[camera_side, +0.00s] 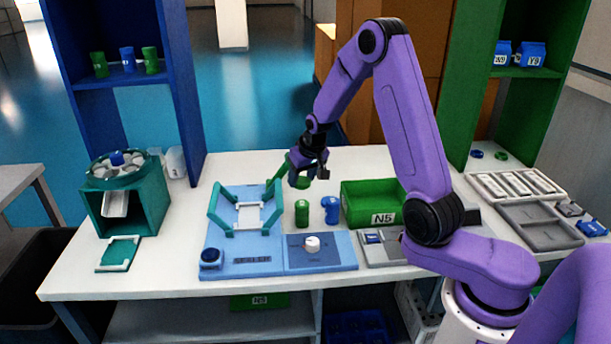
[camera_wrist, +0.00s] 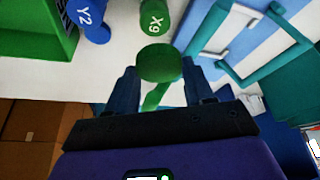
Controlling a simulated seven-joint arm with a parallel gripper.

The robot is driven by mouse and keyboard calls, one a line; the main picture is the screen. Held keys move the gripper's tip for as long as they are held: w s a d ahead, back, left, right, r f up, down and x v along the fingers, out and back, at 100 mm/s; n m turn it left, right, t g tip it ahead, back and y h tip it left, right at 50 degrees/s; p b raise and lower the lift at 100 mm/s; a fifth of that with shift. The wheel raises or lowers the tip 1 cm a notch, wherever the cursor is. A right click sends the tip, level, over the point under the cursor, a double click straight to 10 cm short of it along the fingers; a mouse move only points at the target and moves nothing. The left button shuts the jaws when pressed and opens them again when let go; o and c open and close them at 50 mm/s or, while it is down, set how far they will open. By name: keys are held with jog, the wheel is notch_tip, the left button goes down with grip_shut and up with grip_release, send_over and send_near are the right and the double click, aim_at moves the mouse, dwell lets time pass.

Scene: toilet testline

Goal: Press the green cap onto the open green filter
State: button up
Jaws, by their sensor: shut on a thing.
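My gripper (camera_side: 303,178) is shut on a round green cap (camera_wrist: 160,63), which sits between the two fingers in the wrist view. A small green part of it shows under the fingers in the side view (camera_side: 302,184). The green filter (camera_side: 302,213) stands upright on the white table, below my gripper and apart from the cap. In the wrist view the green filter (camera_wrist: 155,19) bears the label X9 and lies just beyond the cap. Whether its top is open cannot be made out.
A blue filter (camera_side: 330,210), marked Y2, stands right of the green filter. The green N5 bin (camera_side: 372,217) is further right. A blue fixture with teal frame arms (camera_side: 215,232) stands left. A blue plate with a white knob (camera_side: 312,243) lies in front.

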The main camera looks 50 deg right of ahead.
aim_at(300, 201)
jog(key=shift+f, duration=2.9)
jog(key=shift+f, duration=0.15)
jog(key=o, duration=1.4)
jog(key=shift+a, duration=0.1)
jog(key=shift+r, duration=3.55)
grip_shut()
